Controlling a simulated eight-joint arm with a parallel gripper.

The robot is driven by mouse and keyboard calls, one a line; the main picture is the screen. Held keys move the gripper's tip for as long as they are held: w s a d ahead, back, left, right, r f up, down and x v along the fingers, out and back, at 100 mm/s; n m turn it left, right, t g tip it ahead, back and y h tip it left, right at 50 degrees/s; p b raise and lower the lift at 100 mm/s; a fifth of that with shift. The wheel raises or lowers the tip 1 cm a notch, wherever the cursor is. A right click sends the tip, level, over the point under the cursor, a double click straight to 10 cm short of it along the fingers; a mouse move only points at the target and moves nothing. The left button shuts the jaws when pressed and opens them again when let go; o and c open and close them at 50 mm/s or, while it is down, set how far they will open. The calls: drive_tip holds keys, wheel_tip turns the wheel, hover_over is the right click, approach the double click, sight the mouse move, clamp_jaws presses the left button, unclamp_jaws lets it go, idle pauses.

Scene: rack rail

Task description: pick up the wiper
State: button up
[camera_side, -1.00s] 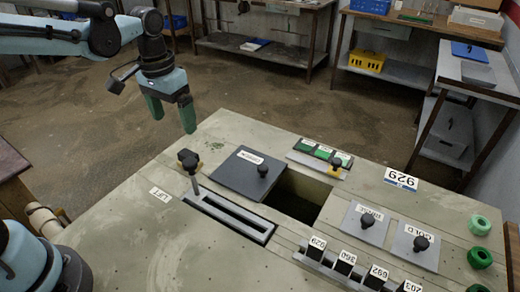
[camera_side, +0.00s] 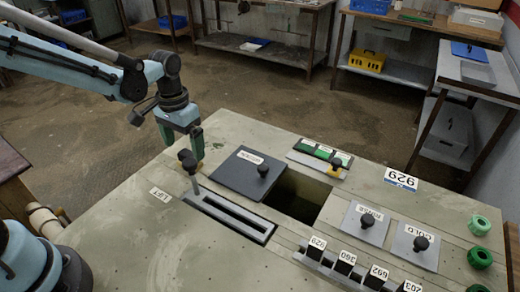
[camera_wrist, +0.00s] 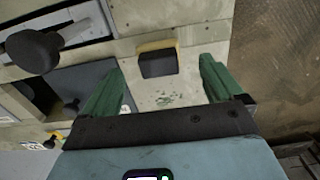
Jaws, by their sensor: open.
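The wiper appears to be the small dark block with a yellow edge (camera_wrist: 158,62) on the pale bench top. In the wrist view it sits between the two green fingers of my gripper (camera_wrist: 162,68), with clear gaps at both sides. The fingers are open and empty. In the side view my gripper (camera_side: 190,142) points down just behind the lever's black knobs (camera_side: 187,160), near the bench's far left edge. Only a bit of yellow shows there beside the knobs; the rest of the wiper is hidden.
The lever and its slotted plate (camera_side: 229,214) stand close by; its knob also shows at the wrist view's left. A dark lid with a knob (camera_side: 245,172) lies beside an open hole (camera_side: 296,195). A row of labelled blocks (camera_side: 345,262) stands in front.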

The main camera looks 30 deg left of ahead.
sight(187, 154)
drive_tip(key=shift+w+d+f, duration=0.1)
drive_tip(key=shift+f, duration=1)
drive_tip(key=shift+w+f, duration=0.1)
drive_tip(key=shift+f, duration=0.95)
drive_tip(key=shift+c, duration=0.4)
drive_tip(key=c, duration=1.1)
drive_tip(key=shift+o, duration=0.2)
drive_tip(key=shift+r, duration=0.15)
wheel_tip(187, 154, up, 10)
drive_tip(key=shift+f, duration=0.1)
